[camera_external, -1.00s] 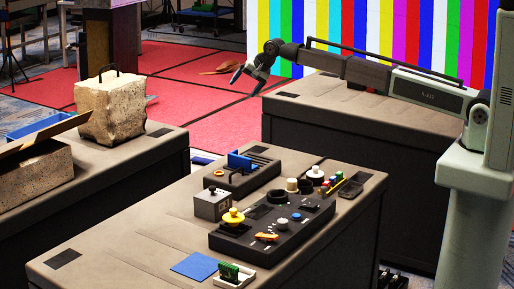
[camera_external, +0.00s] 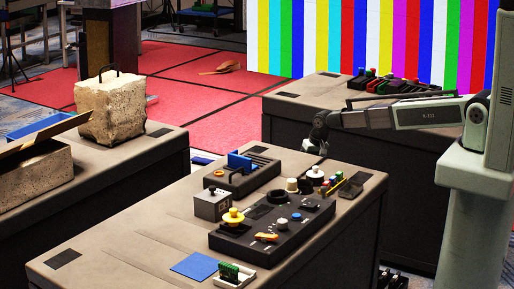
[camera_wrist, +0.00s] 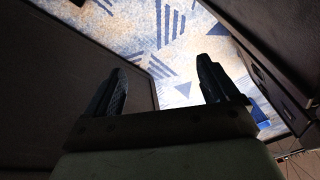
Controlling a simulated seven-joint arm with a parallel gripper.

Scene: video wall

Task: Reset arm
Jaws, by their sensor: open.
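My gripper (camera_external: 314,147) hangs over the gap between the front table (camera_external: 120,240) and the back table (camera_external: 290,104), near the far edge of the front table. In the wrist view my gripper (camera_wrist: 160,84) shows two dark fingers spread wide apart with nothing between them. Below them lies patterned blue and beige carpet (camera_wrist: 150,30). My arm reaches in from the right, roughly level, with the wrist bent down.
The front table carries a black control board (camera_external: 270,235) with knobs, a blue square (camera_external: 194,265), a green part in a white tray (camera_external: 233,278) and a grey box (camera_external: 212,205). A stone block (camera_external: 110,108) stands on the left table. Dark tools (camera_external: 390,82) lie on the back table.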

